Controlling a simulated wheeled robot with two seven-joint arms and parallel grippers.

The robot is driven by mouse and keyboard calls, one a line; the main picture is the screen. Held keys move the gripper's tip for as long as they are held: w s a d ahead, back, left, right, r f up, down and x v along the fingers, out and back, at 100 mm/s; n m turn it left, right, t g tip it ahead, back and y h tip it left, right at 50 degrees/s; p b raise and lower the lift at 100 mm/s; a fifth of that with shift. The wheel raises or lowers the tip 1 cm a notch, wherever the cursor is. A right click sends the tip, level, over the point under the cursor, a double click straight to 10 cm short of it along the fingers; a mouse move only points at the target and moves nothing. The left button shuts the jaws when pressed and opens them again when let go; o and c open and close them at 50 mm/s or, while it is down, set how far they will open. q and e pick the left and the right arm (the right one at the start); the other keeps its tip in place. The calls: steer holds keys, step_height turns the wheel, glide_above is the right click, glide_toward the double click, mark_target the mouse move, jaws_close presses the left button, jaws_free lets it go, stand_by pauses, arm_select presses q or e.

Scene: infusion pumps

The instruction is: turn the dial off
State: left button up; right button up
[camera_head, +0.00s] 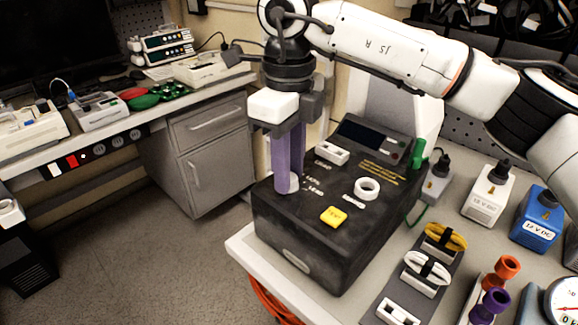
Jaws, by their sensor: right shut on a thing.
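A black control box (320,245) stands on the light table, with a small dark screen and white lettering on its top. My right gripper (289,186) comes down from above at the box's left edge. Its purple fingers point down and are shut on a white dial (293,184), which is partly hidden between and behind them. The marks beside the dial are too small to read surely. A white ring-shaped knob (367,189), a white switch (332,152) and a yellow button (333,216) are also on the box's top. My left gripper is out of view.
A green post (418,155) stands at the box's right. A white power supply (488,196) and a blue one (540,218) are further right. A rack of clips (428,272), orange and purple pieces and a gauge (563,302) fill the front right. A workbench stands behind left.

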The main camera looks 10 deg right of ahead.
steer(key=shift+n, duration=1)
steer(key=o, duration=1)
steer(key=shift+o, duration=0.2)
step_height(320, 180, up, 10)
steer(key=shift+r, duration=0.2)
